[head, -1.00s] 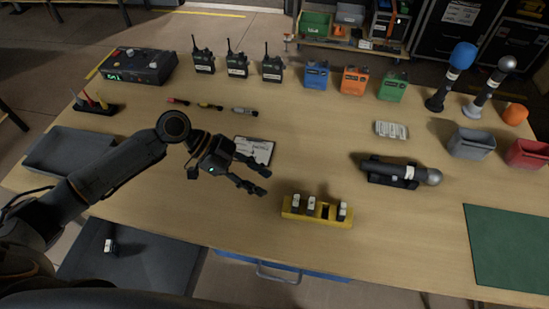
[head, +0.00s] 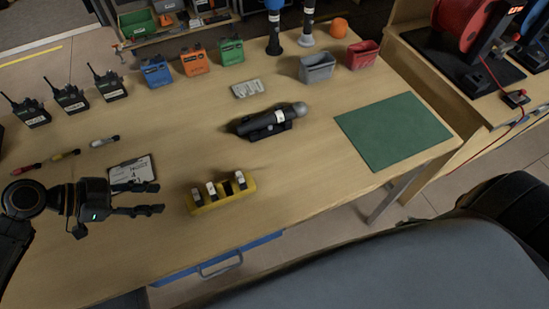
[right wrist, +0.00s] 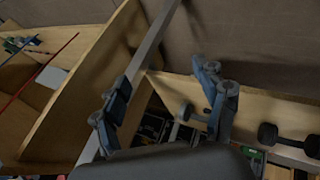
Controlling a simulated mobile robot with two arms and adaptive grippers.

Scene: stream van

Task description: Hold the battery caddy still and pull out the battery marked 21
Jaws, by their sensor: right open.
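The yellow battery caddy (head: 222,200) stands on the wooden table in the head view. Three batteries with pale tops stand in it: a left one (head: 197,196), a middle one (head: 211,189) and a right one (head: 241,180). A dark empty slot lies between the middle and right ones. Their numbers are too small to read. My left gripper (head: 157,198) is open and empty, just left of the caddy, its fingers pointing at the caddy's left end without touching it. My right gripper (right wrist: 162,75) is open and empty in the right wrist view, away from the caddy.
A clipboard (head: 132,172) lies behind my left gripper. A dark cylindrical device (head: 265,121) rests in a cradle behind the caddy. Radios, coloured boxes and bins stand farther back. A green mat (head: 392,131) lies at right. The table between caddy and mat is clear.

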